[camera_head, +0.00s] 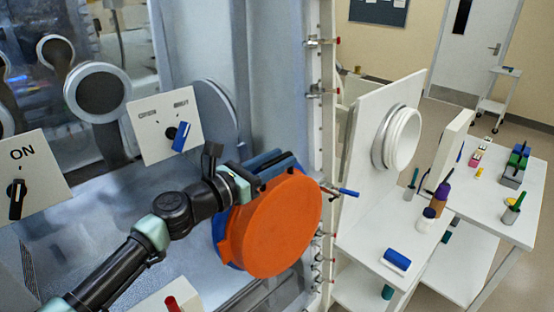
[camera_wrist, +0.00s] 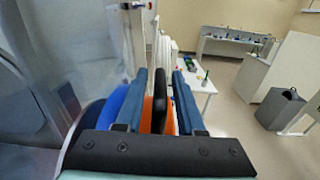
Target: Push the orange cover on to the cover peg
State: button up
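The orange cover (camera_head: 271,226) is a large round disc, tilted in front of the glovebox. A blue disc or ring (camera_head: 219,233) shows behind its left edge. My gripper (camera_head: 275,163) is at the cover's top edge, its blue fingers lying along the rim. In the wrist view, the gripper (camera_wrist: 160,92) has its fingers on either side of a black upright part (camera_wrist: 160,102), with strips of the orange cover (camera_wrist: 148,110) beside it. Whether the fingers press on it is unclear. I cannot pick out the cover peg; the cover may hide it.
A blue-tipped lever (camera_head: 347,192) sticks out right of the cover. The glovebox frame (camera_head: 326,110) has several red-tipped latches. A white table (camera_head: 368,238) with a white ring port (camera_head: 404,138) and a blue block (camera_head: 397,260) stands to the right. Open floor lies beyond.

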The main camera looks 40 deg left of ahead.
grip_shut()
dwell(1.0)
jog(key=shift+c, duration=1.3)
grip_release()
grip_shut()
jog(key=shift+c, duration=0.9)
grip_release()
jog(key=shift+r, duration=0.1)
grip_shut()
